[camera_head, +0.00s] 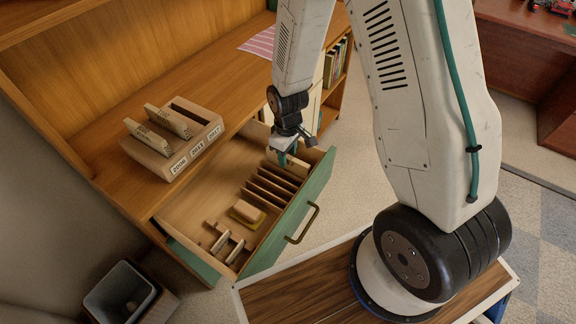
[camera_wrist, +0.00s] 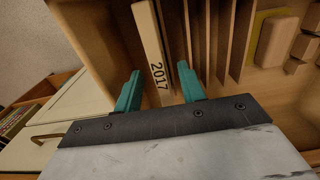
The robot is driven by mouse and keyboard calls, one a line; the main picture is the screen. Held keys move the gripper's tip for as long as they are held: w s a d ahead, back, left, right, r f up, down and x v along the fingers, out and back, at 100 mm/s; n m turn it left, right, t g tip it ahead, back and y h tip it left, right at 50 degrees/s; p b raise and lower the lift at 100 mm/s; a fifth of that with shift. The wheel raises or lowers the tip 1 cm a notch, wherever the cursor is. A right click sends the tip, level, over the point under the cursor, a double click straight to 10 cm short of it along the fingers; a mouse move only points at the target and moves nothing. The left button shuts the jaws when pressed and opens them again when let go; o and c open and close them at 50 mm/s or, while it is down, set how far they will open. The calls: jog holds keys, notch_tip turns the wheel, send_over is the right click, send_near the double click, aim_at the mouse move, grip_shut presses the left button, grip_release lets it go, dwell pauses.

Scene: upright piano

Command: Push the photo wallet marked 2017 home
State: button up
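The photo wallet marked 2017 (camera_wrist: 151,40) is a pale, thin upright block in the open drawer. In the wrist view its marked edge lies between my gripper's (camera_wrist: 160,88) two teal fingers. The fingers are spread, with a gap on each side of the wallet. In the head view my gripper (camera_head: 288,153) is low at the drawer's far right end and hides most of the wallet. A wooden holder (camera_head: 200,132) on the desk top has labels, the nearest reading 2008 and the farthest 2017. Two wallets (camera_head: 165,121) stand tilted in it; the slot by the 2017 label is empty.
The drawer (camera_head: 293,222) is pulled out, with a green front and a brass handle. Several thin dividers (camera_head: 272,187) stand in its middle, beside a block on a yellow pad (camera_head: 246,211) and small wooden pieces. The desk top right of the holder is clear up to a striped cloth (camera_head: 260,42).

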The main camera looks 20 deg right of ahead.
jog(key=shift+f, duration=0.2)
jog(key=c, duration=0.9)
grip_shut()
jog(key=shift+r, duration=0.2)
